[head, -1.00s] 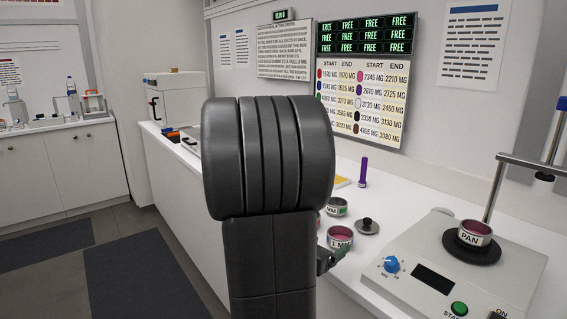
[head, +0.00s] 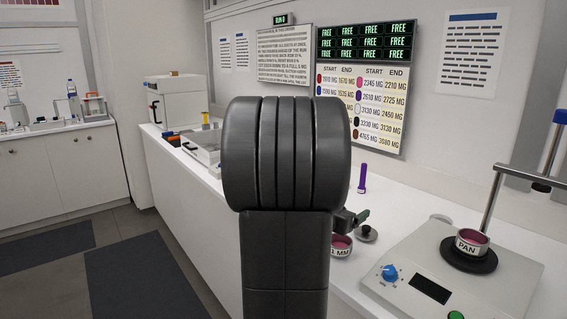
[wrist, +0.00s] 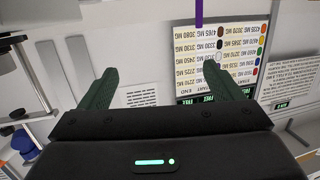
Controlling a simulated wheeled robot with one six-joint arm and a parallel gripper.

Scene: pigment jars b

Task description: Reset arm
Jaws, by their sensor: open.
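My gripper (wrist: 158,80) shows in the wrist view with its two green fingers spread wide apart and nothing between them. The wrist view looks toward the wall and appears upside down, with the chart of START and END values (wrist: 222,52) behind the right finger.
A jar marked "1 MM" (head: 341,245) stands on the white bench right of my arm. A purple tube (head: 362,177) stands behind it. A balance (head: 422,287) at the right carries a jar marked "PAN" (head: 471,243). A white box (head: 178,102) stands at the back left.

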